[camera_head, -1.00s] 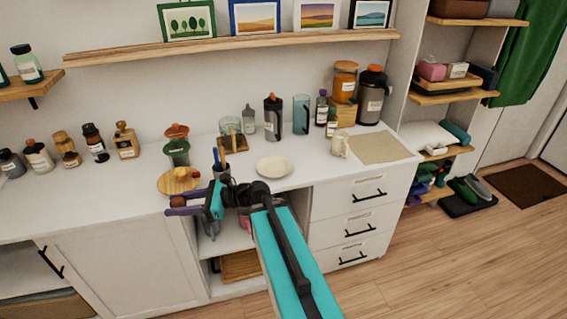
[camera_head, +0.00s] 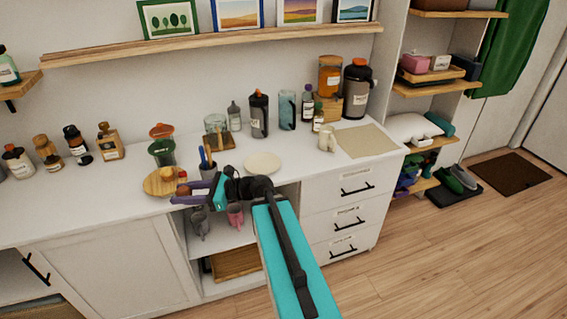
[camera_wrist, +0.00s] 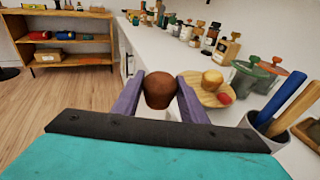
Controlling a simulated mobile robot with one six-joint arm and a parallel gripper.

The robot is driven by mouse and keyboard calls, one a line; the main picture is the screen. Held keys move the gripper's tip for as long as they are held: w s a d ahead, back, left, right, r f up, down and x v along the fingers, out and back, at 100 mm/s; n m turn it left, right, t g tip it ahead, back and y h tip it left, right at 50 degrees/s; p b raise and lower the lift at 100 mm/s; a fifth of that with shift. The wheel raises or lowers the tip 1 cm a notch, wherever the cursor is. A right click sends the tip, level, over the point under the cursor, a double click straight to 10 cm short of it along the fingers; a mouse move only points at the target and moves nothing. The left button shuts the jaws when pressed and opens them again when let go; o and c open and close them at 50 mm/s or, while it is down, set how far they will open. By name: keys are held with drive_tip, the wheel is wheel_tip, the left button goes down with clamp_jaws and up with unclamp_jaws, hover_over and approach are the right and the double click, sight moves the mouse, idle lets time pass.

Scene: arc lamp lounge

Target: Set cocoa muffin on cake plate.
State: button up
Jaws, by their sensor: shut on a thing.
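My gripper (camera_head: 178,194) has its purple fingers shut on the cocoa muffin (camera_wrist: 159,90), a dark brown rounded cake, which it holds in the air at the counter's front edge. In the wrist view the fingers (camera_wrist: 160,78) press on both sides of it. The cake plate (camera_head: 263,162), a pale round plate, lies empty on the counter, to the right of and beyond my gripper in the head view. The plate is not visible in the wrist view.
A round wooden board (camera_head: 157,184) with a yellowish muffin (camera_wrist: 212,80) and a small red item lies close to my gripper. A pen cup (camera_head: 208,169) stands between the board and plate. Jars and bottles line the back. A mug (camera_head: 326,137) stands right of the plate.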

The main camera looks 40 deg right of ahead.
drive_tip(key=s+d+f+m+t+h, duration=0.1)
drive_tip(key=s+d+m+t+h, duration=0.2)
drive_tip(key=d, duration=0.9)
drive_tip(key=s+d+f+m+t+h, duration=0.1)
drive_tip(key=d+m+t+h, duration=0.2)
drive_tip(key=d, duration=0.9)
drive_tip(key=s+d+m+h+b, duration=0.1)
drive_tip(key=s+d+h, duration=0.3)
drive_tip(key=d, duration=0.6)
drive_tip(key=s+d+m+g+h, duration=0.1)
drive_tip(key=s+d+m+h, duration=0.3)
drive_tip(key=s+d, duration=0.5)
drive_tip(key=shift+d+f+h+b, duration=0.3)
drive_tip(key=shift+d+f+b, duration=0.15)
drive_tip(key=shift+d, duration=0.2)
drive_tip(key=shift+d+f, duration=0.1)
drive_tip(key=shift+w+d+f+b, duration=0.2)
drive_tip(key=shift+w+d+b, duration=0.25)
drive_tip(key=shift+w+d, duration=1.35)
drive_tip(key=shift+w+d+f+b, duration=0.2)
drive_tip(key=shift+w+d+b, duration=0.3)
drive_tip(key=shift+w+d, duration=1.25)
drive_tip(key=shift+w+d+f+b, duration=0.2)
drive_tip(key=shift+w+d+b, duration=0.25)
drive_tip(key=shift+w+d, duration=1.3)
drive_tip(key=shift+d, duration=0.15)
